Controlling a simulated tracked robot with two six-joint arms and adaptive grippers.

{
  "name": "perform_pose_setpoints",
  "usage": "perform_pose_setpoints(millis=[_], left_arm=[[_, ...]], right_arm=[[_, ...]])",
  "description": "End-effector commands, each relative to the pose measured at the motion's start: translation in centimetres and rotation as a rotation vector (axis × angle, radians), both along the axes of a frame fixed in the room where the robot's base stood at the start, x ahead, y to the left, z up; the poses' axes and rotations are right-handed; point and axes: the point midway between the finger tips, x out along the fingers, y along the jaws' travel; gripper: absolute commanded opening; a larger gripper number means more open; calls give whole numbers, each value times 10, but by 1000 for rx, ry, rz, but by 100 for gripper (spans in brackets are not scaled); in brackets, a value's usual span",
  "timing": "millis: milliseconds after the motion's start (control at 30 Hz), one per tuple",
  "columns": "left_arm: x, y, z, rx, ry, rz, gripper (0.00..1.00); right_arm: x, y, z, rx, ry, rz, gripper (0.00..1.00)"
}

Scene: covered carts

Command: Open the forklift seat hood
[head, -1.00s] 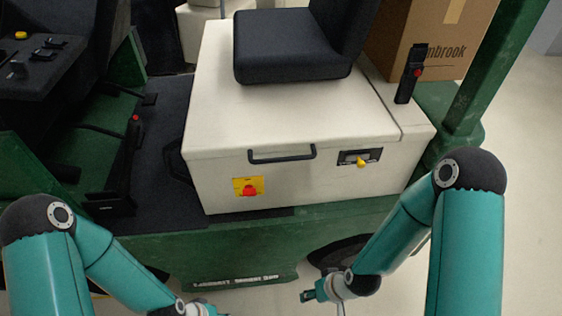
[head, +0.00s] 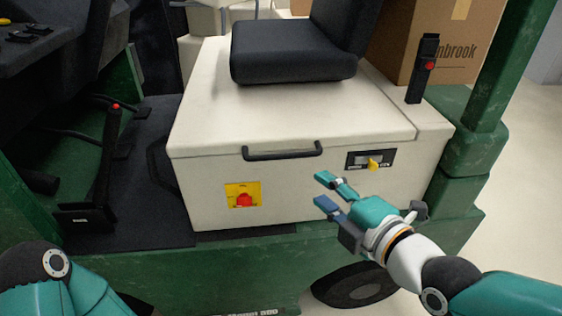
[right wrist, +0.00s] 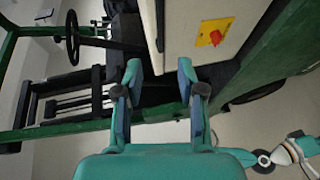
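The cream seat hood (head: 270,115) is closed on its box, with the black seat (head: 290,50) on top. A black bar handle (head: 283,152) is on the hood's front edge. A black latch plate with a yellow knob (head: 373,164) is right of the handle. My right gripper (head: 322,190) is open and empty in front of the box, below and right of the handle, below and left of the yellow knob. The right wrist view shows its two fingers (right wrist: 160,72) apart with nothing between them. My left gripper is hidden below the head view's edge; only my left arm shows.
A red switch on a yellow plate (head: 242,196) is on the box front, also in the right wrist view (right wrist: 214,34). A lever with a red button (head: 105,165) stands at left, another (head: 423,70) at right. A cardboard box (head: 455,45) and green post (head: 505,70) are behind right.

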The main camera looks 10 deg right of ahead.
Motion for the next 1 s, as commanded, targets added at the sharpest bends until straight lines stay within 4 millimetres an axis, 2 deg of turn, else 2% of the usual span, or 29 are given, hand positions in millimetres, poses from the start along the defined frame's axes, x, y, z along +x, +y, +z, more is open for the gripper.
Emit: perform_pose_setpoints(millis=[267,700,833,1000], left_arm=[[0,0,1,0,0,0,40],[0,0,4,0,0,0,40],[0,0,5,0,0,0,40],[0,0,6,0,0,0,40]], right_arm=[[37,16,-9,1,7,2,39],[117,50,-25,1,6,2,39],[133,57,-29,3,5,2,39],[145,62,-30,3,4,0,39]])
